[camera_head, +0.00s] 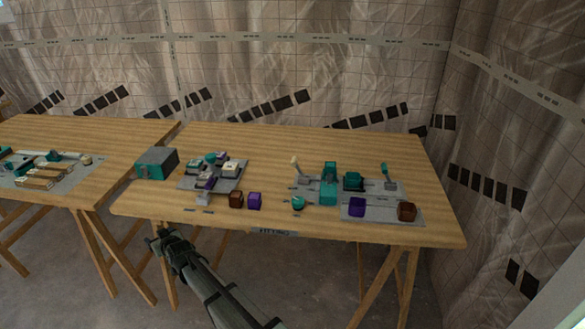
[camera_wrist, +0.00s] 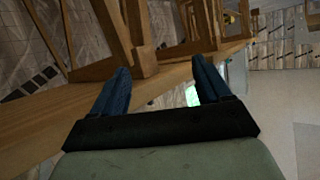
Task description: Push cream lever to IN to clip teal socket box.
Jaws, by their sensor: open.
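The cream lever (camera_head: 295,165) stands on a grey plate on the right half of the near table, its tip leaning up and left. Next to it is a teal upright block (camera_head: 329,181), and right of that a teal box (camera_head: 353,180), which may be the socket box. The IN marking is too small to read. My gripper (camera_head: 160,238) is in front of the table's left front edge, well away from the lever. In the wrist view my gripper (camera_wrist: 158,85) shows two dark blue fingers apart with nothing between them.
A teal lever (camera_head: 386,176) stands farther right. Purple (camera_head: 357,207) and brown (camera_head: 407,211) blocks lie on the front plate, near a teal round knob (camera_head: 298,202). A grey tray (camera_head: 189,182) of parts and a teal-grey box (camera_head: 156,163) are at left. The table's back strip is clear.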

